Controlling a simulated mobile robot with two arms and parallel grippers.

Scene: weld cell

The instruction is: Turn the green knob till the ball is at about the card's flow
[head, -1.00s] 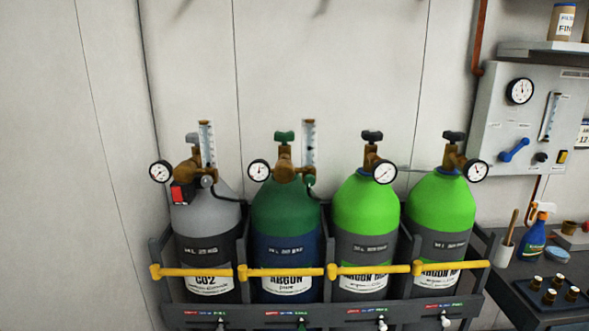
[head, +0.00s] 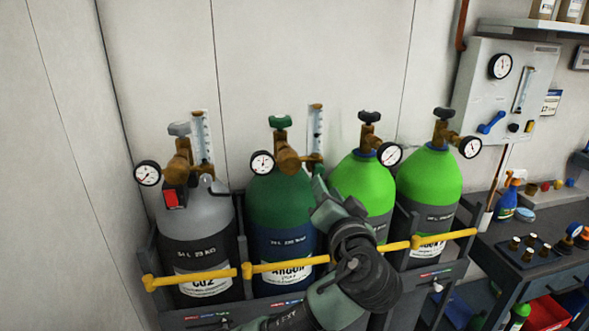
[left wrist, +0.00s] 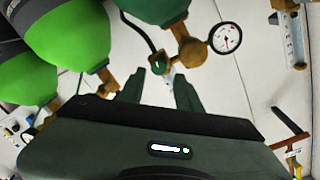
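The dark green argon cylinder (head: 270,205) stands second from left, with a brass regulator, a round gauge (head: 262,163) and a clear flow tube (head: 318,128). The green knob (left wrist: 158,66) shows in the left wrist view at the foot of the flow tube, just beyond the fingertips. My left gripper (left wrist: 157,82) is open, its two fingers apart on either side below the knob, with nothing held. In the head view my left gripper (head: 318,180) hides the knob. The ball is too small to make out. A small card (head: 551,102) hangs beside the wall panel; its print is unreadable.
A grey CO2 cylinder (head: 195,215) stands left and two bright green cylinders (head: 428,180) stand right, close to my arm. Yellow bars (head: 190,277) cross the rack front. A bench (head: 500,262) with small parts is at right.

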